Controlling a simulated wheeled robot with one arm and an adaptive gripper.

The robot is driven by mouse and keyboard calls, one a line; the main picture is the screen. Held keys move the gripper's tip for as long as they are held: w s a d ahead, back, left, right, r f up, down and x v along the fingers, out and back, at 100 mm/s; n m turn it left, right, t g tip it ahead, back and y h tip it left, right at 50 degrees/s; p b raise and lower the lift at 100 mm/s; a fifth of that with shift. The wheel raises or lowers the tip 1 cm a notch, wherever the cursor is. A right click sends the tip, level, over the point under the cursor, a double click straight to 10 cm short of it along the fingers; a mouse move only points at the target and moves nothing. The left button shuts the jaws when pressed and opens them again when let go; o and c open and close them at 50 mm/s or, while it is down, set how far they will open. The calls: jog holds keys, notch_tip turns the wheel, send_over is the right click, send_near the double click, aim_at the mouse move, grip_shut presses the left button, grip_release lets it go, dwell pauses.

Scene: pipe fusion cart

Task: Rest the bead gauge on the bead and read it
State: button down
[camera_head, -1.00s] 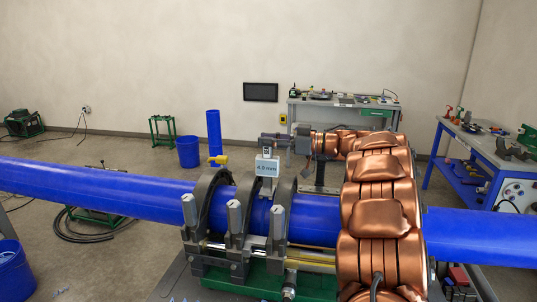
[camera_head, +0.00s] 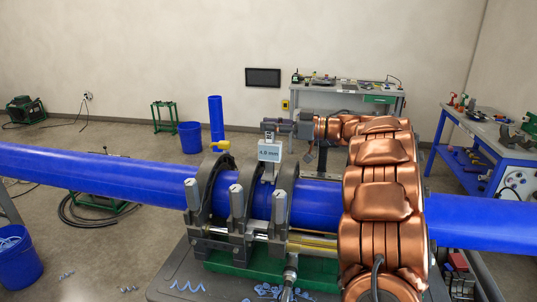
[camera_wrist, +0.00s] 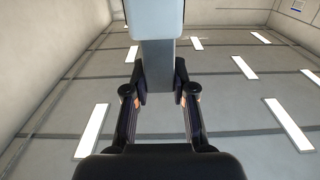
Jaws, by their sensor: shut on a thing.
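The bead gauge (camera_head: 269,152), a pale block with a small display, stands above the blue pipe (camera_head: 310,195) between the clamp rings. Its display seems to read about 4 mm; the last digit is too small to be sure. A thin stem runs down from it toward the pipe top. The bead itself is hard to make out, and I cannot tell whether the foot touches it. My gripper (camera_head: 272,126) is shut on the gauge's upper part.
Grey clamps (camera_head: 237,210) with upright posts surround the pipe on a green base (camera_head: 225,258). Blue shavings (camera_head: 185,287) lie in front. A blue bucket (camera_head: 18,262) stands at the left. Workbenches (camera_head: 345,88) are at the back and right.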

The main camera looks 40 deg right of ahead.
jog(key=shift+r+p, duration=2.95)
jog(key=shift+r, duration=0.55)
